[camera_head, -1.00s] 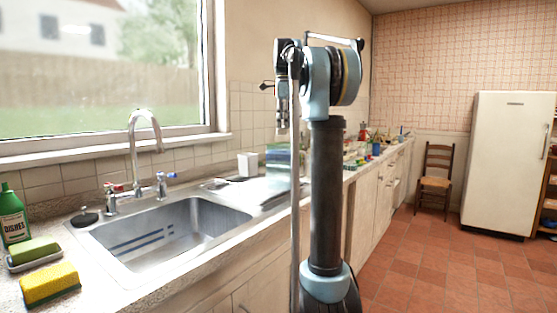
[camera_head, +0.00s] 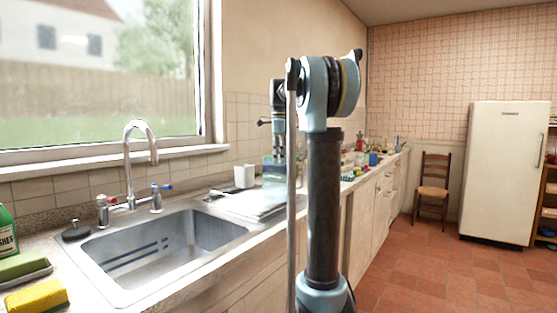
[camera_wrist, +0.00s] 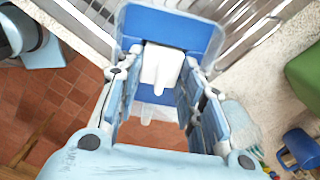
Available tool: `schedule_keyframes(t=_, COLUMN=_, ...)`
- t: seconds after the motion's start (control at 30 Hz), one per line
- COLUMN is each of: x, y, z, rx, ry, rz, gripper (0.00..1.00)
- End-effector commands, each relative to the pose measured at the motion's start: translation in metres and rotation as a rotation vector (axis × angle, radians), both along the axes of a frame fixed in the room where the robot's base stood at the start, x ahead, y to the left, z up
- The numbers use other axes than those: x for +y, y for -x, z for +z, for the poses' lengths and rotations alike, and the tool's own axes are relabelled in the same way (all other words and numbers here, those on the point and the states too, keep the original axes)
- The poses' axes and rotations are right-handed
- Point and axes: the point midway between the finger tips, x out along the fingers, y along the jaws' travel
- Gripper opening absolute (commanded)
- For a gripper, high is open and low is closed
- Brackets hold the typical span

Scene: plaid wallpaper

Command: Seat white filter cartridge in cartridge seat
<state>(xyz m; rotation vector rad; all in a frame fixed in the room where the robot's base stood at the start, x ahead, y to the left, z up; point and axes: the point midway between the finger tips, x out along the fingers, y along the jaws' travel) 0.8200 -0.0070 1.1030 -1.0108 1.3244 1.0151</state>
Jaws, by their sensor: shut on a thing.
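The white filter cartridge (camera_wrist: 162,66) is a small pale block between the fingers of my gripper (camera_wrist: 163,76) in the wrist view. My gripper is shut on it. The blue cartridge seat (camera_wrist: 172,25) shows behind and below the cartridge, with a tall back wall. I cannot tell whether the cartridge touches the seat. In the head view my gripper (camera_head: 279,150) points down over the bluish seat (camera_head: 276,172) beside the sink. My arm column partly hides that area, and the cartridge cannot be made out there.
A metal drainboard (camera_head: 245,203) lies beside the sink (camera_head: 165,250). A white cup-like object (camera_head: 244,176) stands near the wall. In the wrist view a green object (camera_wrist: 305,75) and a blue mug (camera_wrist: 300,150) are to the right.

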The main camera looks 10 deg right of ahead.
Motion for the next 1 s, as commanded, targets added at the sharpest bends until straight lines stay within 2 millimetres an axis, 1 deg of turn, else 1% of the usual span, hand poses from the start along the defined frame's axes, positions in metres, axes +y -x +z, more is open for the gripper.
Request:
schedule_keyframes(t=0.27, x=0.0, y=0.0, z=-0.002, rx=0.0, ry=0.0, rz=0.0, gripper=0.12)
schedule_keyframes(t=0.63, x=0.0, y=0.001, z=-0.013, rx=0.003, ry=0.0, rz=0.0, gripper=0.12)
schedule_keyframes(t=0.7, x=0.001, y=0.0, z=-0.016, rx=0.005, ry=0.0, rz=0.001, gripper=0.06)
schedule_keyframes(t=0.77, x=0.002, y=0.0, z=-0.018, rx=0.007, ry=0.0, rz=0.001, gripper=0.06)
schedule_keyframes(t=0.8, x=0.002, y=-0.002, z=-0.019, rx=0.009, ry=0.0, rz=0.001, gripper=0.0)
schedule_keyframes(t=0.83, x=0.002, y=-0.003, z=-0.019, rx=0.01, ry=-0.001, rz=0.001, gripper=0.0)
schedule_keyframes(t=0.87, x=0.002, y=-0.004, z=-0.02, rx=0.011, ry=-0.001, rz=0.001, gripper=0.38)
schedule_keyframes(t=0.9, x=0.002, y=-0.006, z=-0.022, rx=0.012, ry=0.0, rz=0.001, gripper=0.44)
schedule_keyframes(t=1.0, x=0.002, y=-0.011, z=-0.025, rx=0.016, ry=0.0, rz=0.001, gripper=0.44)
